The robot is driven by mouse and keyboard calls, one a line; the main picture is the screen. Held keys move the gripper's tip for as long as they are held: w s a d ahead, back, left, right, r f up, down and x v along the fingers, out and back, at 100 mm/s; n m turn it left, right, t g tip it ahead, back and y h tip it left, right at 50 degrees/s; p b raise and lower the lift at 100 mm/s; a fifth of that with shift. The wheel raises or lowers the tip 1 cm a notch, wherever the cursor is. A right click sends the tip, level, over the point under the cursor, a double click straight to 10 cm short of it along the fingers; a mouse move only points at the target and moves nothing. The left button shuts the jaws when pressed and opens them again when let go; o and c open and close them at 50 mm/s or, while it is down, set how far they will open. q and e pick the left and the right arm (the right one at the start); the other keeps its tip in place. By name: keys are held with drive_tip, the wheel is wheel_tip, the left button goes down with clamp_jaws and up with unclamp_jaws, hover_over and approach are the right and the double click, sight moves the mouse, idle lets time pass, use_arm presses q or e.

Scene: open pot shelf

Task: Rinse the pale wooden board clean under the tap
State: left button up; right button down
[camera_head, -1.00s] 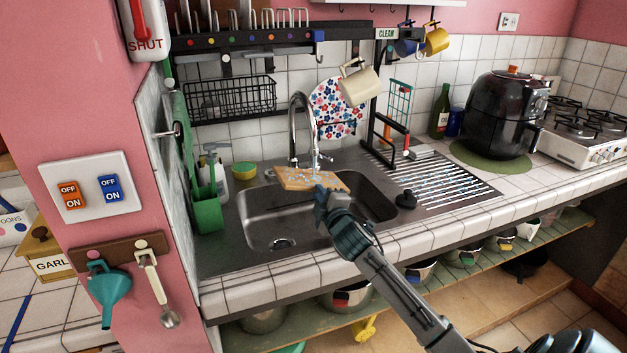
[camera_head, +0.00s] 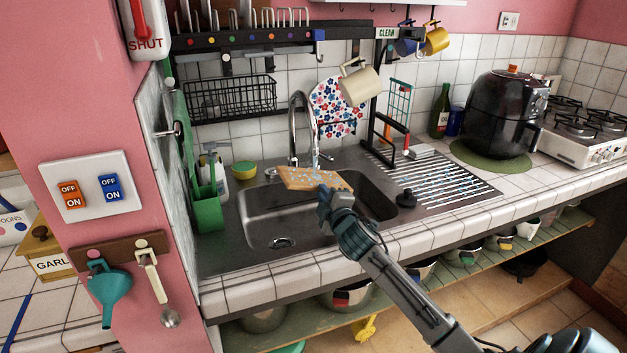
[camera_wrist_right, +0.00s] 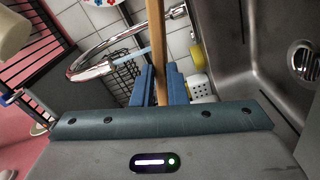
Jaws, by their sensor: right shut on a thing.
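The pale wooden board (camera_head: 310,179) is held over the back of the sink (camera_head: 268,208), below the tap (camera_head: 298,125). Light spots, like drops or specks, show on its face. My right gripper (camera_head: 328,192) is shut on the board's near edge. In the right wrist view, the board (camera_wrist_right: 158,50) stands edge-on between the two blue fingers (camera_wrist_right: 161,88), with the curved tap (camera_wrist_right: 95,68) beside it. My left gripper is not in view.
A cream mug (camera_head: 358,84) hangs near the tap. The sink's front half is clear.

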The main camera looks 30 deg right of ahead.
drive_tip(key=shift+s+d, duration=0.9)
drive_tip(key=shift+d, duration=0.15)
idle(1.1)
drive_tip(key=shift+s+a+r+p, duration=0.1)
drive_tip(key=shift+s+a+p, duration=0.5)
drive_tip(key=shift+s+a, duration=2.6)
drive_tip(key=shift+s+a+r+p, duration=0.3)
drive_tip(key=shift+r+p, duration=0.1)
drive_tip(key=shift+p, duration=0.2)
drive_tip(key=shift+s+a+r+p, duration=1.5)
drive_tip(key=shift+r+p, duration=0.1)
drive_tip(key=shift+p, duration=0.2)
